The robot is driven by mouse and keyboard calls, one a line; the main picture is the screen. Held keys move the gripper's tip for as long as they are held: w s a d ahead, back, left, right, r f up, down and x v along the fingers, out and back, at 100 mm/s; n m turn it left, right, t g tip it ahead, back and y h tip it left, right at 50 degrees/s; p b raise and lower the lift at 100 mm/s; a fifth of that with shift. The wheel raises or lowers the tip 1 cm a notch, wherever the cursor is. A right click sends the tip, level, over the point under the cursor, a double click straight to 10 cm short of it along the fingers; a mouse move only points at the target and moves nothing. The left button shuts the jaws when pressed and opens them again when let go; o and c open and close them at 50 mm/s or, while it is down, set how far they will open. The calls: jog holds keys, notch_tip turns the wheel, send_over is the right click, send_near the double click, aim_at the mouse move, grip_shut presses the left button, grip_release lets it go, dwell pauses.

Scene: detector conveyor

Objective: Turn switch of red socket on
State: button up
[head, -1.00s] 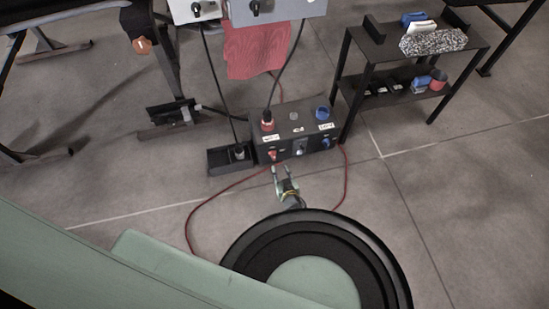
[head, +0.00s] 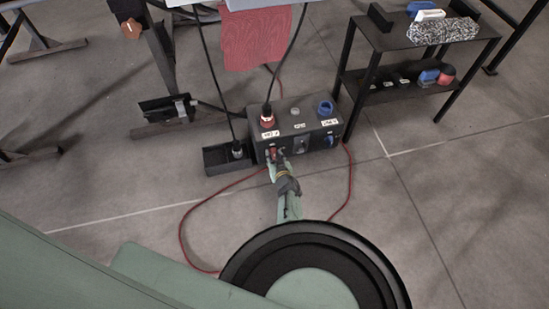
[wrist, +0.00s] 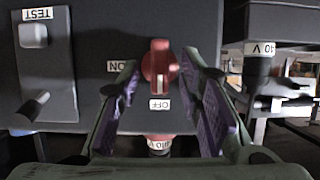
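The black socket box (head: 293,129) stands on the floor with a red socket (head: 268,120) on top at its left, holding a plug and black cable. Below it on the front face is the red rotary switch (wrist: 159,70), with its handle upright in the wrist view. Labels "ON" to its left and "OFF" below it appear upside down there. The switch also shows in the head view (head: 273,153). My gripper (wrist: 167,95) is open, its purple-padded fingers on either side of the switch with gaps. In the head view my gripper (head: 275,160) is at the box's front.
A blue socket (head: 325,108) is at the box's right. A black tray (head: 222,158) stands left of the box, and a black shelf (head: 410,75) stands right. A red cable (head: 185,222) loops over the floor.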

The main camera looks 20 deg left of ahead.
jog(key=shift+c, duration=0.5)
grip_shut()
jog(key=shift+r, duration=0.1)
